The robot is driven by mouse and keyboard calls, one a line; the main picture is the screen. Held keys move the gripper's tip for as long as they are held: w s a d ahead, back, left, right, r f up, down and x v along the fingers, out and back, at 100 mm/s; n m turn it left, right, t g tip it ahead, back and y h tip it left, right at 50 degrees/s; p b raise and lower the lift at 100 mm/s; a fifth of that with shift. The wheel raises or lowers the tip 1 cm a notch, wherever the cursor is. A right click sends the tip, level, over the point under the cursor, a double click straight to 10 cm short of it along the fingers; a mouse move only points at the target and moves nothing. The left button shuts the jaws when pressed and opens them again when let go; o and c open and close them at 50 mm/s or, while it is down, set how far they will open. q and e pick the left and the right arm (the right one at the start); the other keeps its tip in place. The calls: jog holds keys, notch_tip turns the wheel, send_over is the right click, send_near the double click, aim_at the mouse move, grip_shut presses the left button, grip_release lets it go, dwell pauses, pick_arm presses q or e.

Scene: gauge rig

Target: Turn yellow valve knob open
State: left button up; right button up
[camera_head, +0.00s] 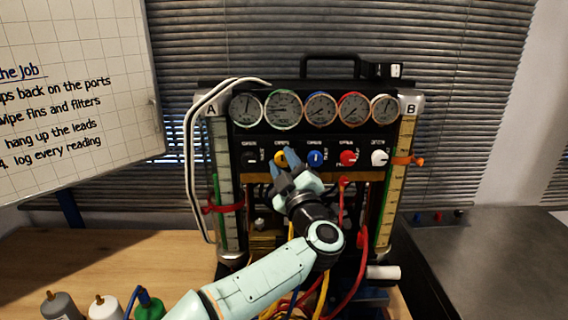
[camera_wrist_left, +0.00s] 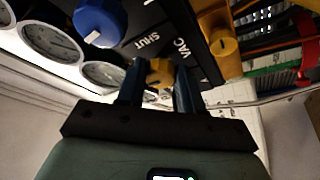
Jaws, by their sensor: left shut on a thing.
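The yellow valve knob (camera_head: 279,157) is on the black panel of the gauge rig, second from the left in a row of knobs. My left gripper (camera_head: 285,163) reaches up to it from below and covers part of it. In the left wrist view the yellow knob (camera_wrist_left: 160,72) sits between the two dark blue fingers of my left gripper (camera_wrist_left: 157,88), which is shut on it. The label "SHUT" shows on the panel beside it. The knob's exact turn angle is hard to tell. My right gripper is not in view.
A blue knob (camera_head: 315,158) is close on the right, then a red knob (camera_head: 348,157) and a white knob (camera_head: 379,157). Several round gauges (camera_head: 321,109) are above. Red hoses (camera_head: 361,255) hang below. Bottles (camera_head: 104,306) stand at the front left. A whiteboard (camera_head: 80,120) is at left.

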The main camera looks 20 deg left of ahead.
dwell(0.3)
pick_arm(q)
jog(key=o, duration=1)
jog(key=shift+o, duration=0.2)
jog(key=b+v, duration=0.2)
jog(key=v, duration=1.1)
jog(key=shift+s+b, duration=0.2)
jog(key=shift+b, duration=0.2)
jog(key=shift+d+f, duration=0.1)
jog(key=shift+f, duration=0.05)
